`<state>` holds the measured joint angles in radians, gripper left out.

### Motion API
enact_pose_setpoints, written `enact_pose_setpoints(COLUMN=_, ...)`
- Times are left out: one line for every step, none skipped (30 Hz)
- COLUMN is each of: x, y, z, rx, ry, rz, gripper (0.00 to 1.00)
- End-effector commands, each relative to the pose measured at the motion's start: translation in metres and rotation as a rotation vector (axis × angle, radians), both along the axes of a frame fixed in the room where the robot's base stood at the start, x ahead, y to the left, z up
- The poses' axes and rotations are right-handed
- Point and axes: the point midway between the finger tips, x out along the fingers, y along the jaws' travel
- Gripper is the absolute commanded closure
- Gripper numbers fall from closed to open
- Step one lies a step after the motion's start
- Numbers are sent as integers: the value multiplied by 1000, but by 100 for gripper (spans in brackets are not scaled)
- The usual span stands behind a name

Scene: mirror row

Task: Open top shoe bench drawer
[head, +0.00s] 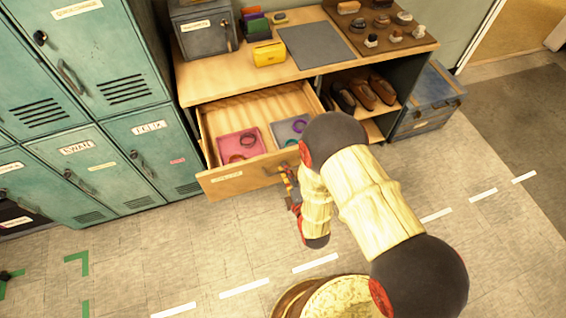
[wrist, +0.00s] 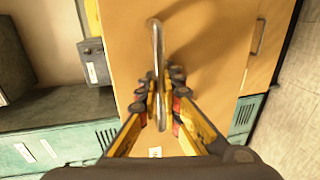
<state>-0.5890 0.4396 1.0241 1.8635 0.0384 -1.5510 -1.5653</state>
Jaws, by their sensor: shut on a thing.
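The top shoe bench drawer (head: 232,181) is pulled well out of the wooden bench (head: 200,85). A pink tray (head: 232,150) and a grey-blue tray (head: 283,133) with ring-shaped items lie inside it. My gripper (head: 289,186) is at the right part of the drawer front, partly hidden by my arm. In the wrist view, my gripper (wrist: 160,98) is shut on the drawer's metal bar handle (wrist: 157,45), against the wooden front (wrist: 190,40). The head view does not show the handle clearly.
Teal lockers (head: 85,160) stand left of the bench. A grey box (head: 203,32), a yellow case (head: 269,54) and a grey mat (head: 318,46) are on the bench top. Shoes (head: 362,92) sit on the right shelf, beside a blue chest (head: 427,100). The floor in front is open.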

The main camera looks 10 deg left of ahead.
Motion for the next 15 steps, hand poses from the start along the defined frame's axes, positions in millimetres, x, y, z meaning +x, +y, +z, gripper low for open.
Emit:
enact_pose_setpoints(x=-3, y=-2, z=-2, rx=-3, ry=4, rz=0, gripper=100)
enact_pose_setpoints(x=-4, y=-3, z=-2, rx=-3, ry=4, rz=0, gripper=100)
enact_pose_setpoints(x=-5, y=-3, z=-2, rx=-3, ry=4, rz=0, gripper=100)
enact_pose_setpoints(x=-6, y=-4, z=-2, rx=-3, ry=4, rz=0, gripper=100)
enact_pose_setpoints(x=-6, y=-4, z=-2, rx=-3, ry=4, rz=0, gripper=100)
enact_pose_setpoints(x=-6, y=-4, z=-2, rx=-2, ry=3, rz=0, gripper=100)
enact_pose_setpoints(x=-6, y=-4, z=-1, rx=-2, ry=3, rz=0, gripper=100)
enact_pose_setpoints(x=-6, y=-4, z=-1, rx=-2, ry=3, rz=0, gripper=100)
enact_pose_setpoints(x=-6, y=-4, z=-1, rx=-2, ry=3, rz=0, gripper=100)
enact_pose_setpoints(x=-6, y=-4, z=-1, rx=-2, ry=3, rz=0, gripper=100)
enact_pose_setpoints(x=-6, y=-4, z=-2, rx=-2, ry=3, rz=0, gripper=100)
enact_pose_setpoints(x=-6, y=-4, z=-2, rx=-2, ry=3, rz=0, gripper=100)
enact_pose_setpoints(x=-6, y=-4, z=-2, rx=-2, ry=3, rz=0, gripper=100)
enact_pose_setpoints(x=-6, y=-4, z=-2, rx=-2, ry=3, rz=0, gripper=100)
enact_pose_setpoints(x=-6, y=-4, z=-2, rx=-2, ry=3, rz=0, gripper=93)
